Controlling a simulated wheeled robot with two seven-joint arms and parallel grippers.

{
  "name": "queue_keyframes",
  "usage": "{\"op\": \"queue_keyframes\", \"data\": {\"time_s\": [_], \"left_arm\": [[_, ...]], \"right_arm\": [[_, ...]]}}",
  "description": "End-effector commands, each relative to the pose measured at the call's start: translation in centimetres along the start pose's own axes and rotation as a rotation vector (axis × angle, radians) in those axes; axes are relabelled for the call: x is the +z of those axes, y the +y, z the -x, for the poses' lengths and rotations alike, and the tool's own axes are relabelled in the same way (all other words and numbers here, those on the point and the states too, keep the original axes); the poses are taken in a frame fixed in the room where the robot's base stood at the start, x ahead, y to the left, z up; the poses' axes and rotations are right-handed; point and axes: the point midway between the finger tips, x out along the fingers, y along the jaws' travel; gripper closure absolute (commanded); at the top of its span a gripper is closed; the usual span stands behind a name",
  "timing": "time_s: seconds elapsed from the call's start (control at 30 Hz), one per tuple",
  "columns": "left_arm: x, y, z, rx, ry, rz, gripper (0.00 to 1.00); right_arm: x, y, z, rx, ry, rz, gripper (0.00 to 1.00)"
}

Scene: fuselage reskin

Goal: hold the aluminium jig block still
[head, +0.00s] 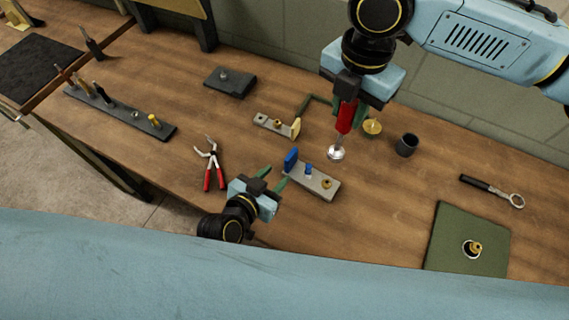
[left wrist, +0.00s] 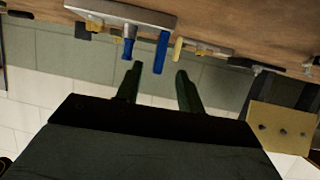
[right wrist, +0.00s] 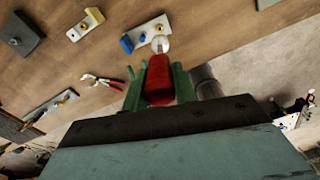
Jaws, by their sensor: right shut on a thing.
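A grey metal jig block (head: 316,187) lies on the bench. It has an upright blue tab (head: 291,159), a blue pin and a brass piece on top. My left gripper (head: 272,179) is open and empty at the block's left end, apart from it. In the left wrist view the blue tab (left wrist: 161,52) stands ahead of the parted fingers, and the block (left wrist: 122,14) shows above them. My right gripper (head: 347,108) is shut on a red-handled tool (right wrist: 159,80). The tool's silver round end (head: 336,153) hangs just behind the block; contact cannot be told.
A similar block with a yellow tab (head: 275,125) lies behind. Pliers (head: 210,165) lie left. A dark cup (head: 407,145) and a brass piece (head: 372,127) stand right. A green mat (head: 450,240) and a ring-ended tool (head: 493,190) lie further right. Bare bench lies between.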

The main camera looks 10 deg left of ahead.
Motion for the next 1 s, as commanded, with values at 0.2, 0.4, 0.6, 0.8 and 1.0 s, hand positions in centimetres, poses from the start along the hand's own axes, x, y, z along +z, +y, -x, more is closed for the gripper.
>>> {"op": "queue_keyframes", "data": {"time_s": [0.2, 0.4, 0.6, 0.8, 1.0], "left_arm": [[0.0, -0.1, -4.4, 0.0, -0.001, 0.0, 0.62], [0.0, -0.1, -7.3, 0.0, -0.001, 0.0, 0.62], [0.0, -0.1, -8.8, 0.0, -0.001, -0.001, 0.62], [0.1, 0.0, -9.0, 0.0, -0.002, -0.001, 0.62], [0.1, -0.1, -9.0, -0.001, -0.002, 0.0, 0.68]], "right_arm": [[0.0, 0.0, 0.0, 0.001, 0.0, 0.0, 1.0], [0.0, 0.0, 0.0, 0.001, 0.0, 0.0, 1.0], [0.0, 0.0, 0.0, 0.001, 0.0, 0.0, 1.0], [0.0, 0.0, 0.0, 0.001, 0.0, 0.0, 1.0], [0.0, 0.0, 0.0, 0.001, 0.0, 0.0, 1.0]]}}
